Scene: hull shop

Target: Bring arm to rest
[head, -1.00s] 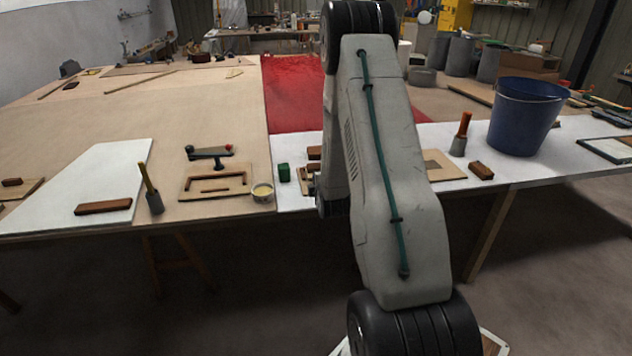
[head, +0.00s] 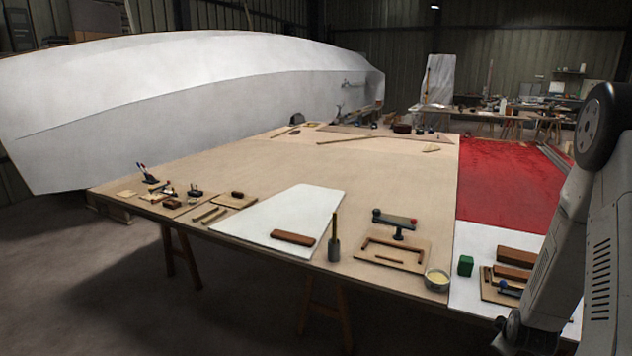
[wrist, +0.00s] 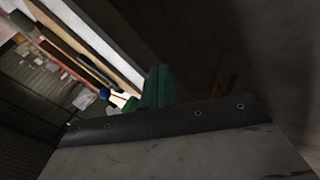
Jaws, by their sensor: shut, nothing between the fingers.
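My arm rises along the right edge of the head view, cut off by the frame. Its lower end hangs by the front edge of the white right part of the bench (head: 474,290). My gripper (wrist: 158,72) shows in the wrist view as teal fingers shut together, with nothing between them. In the head view my fingers cannot be made out. The wrist view is tilted and dark, and the bench edge (wrist: 110,42) runs slantwise past the fingers. I cannot tell the exact gap between fingers and bench.
Near the arm lie a green block (head: 465,265), a brown block (head: 516,257) and a bowl (head: 436,279). A clamp (head: 395,222), an upright-handled tool (head: 334,245) and a white panel (head: 290,222) lie further left. A white hull (head: 200,90) stands behind.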

